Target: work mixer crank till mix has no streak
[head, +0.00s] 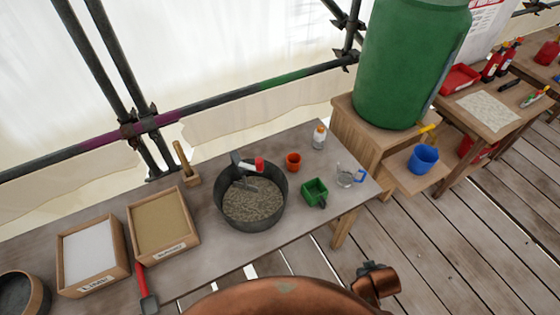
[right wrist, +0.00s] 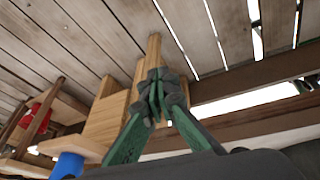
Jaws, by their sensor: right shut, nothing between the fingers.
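The mixer is a dark round tub (head: 222,208) on the grey table, with a crank whose red-and-white handle (head: 252,165) stands at its back rim. A grey paddle reaches down into the mix (head: 253,202). The mix looks grey-brown and speckled; I cannot tell at this size whether it has streaks. My right gripper (right wrist: 157,95) shows in the right wrist view, its green fingers closed together with nothing between them. It is over wooden planks and apart from the mixer. Neither gripper shows in the head view.
Trays of lime (head: 92,258) and a tan powder (head: 163,222) stand left of the tub. A green barrel (head: 410,65) and blue bucket (head: 423,159) are farther right.

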